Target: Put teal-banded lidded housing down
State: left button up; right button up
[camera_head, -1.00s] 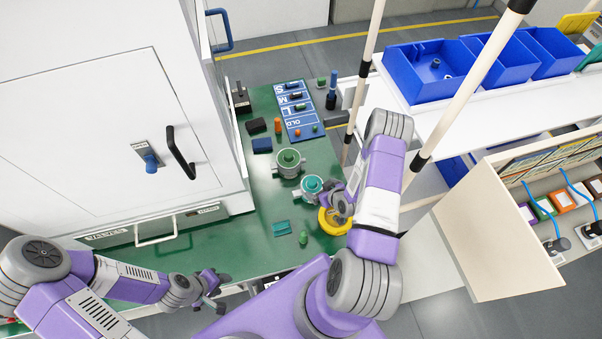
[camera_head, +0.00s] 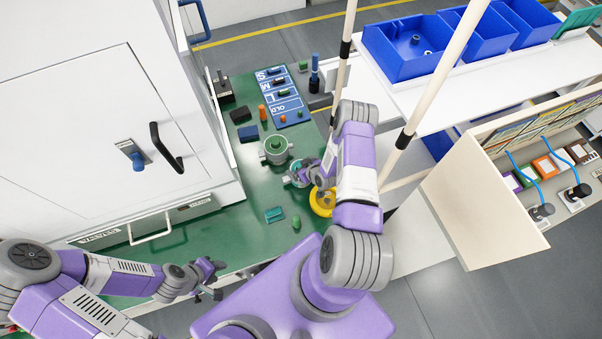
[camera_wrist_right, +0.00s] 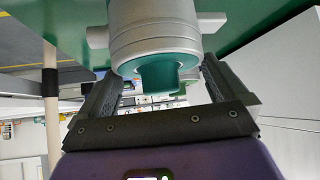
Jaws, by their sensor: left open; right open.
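The teal-banded lidded housing (camera_head: 297,175), a grey body with a teal top, stands on the green bench top, partly hidden by my right gripper (camera_head: 312,174). In the right wrist view the housing (camera_wrist_right: 155,38) shows as a grey ringed cylinder with side lugs and a teal end. There the fingers of my right gripper (camera_wrist_right: 157,82) stand apart on either side of the teal end. Whether a finger touches it I cannot tell. My left gripper (camera_head: 215,280) is open and empty at the bench's front edge, away from the housing.
A green-topped housing (camera_head: 276,150) stands just behind. A yellow ring-shaped part (camera_head: 322,203), a teal block (camera_head: 274,215) and a green piece (camera_head: 296,222) lie in front. The white press cabinet (camera_head: 90,120) bounds the left; a pale panel (camera_head: 485,210) stands at the right.

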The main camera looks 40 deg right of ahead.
jog(key=shift+c, duration=0.5)
jog(key=c, duration=1.4)
jog(key=shift+w, duration=0.1)
jog(key=shift+c, duration=0.9)
jog(key=shift+r, duration=0.15)
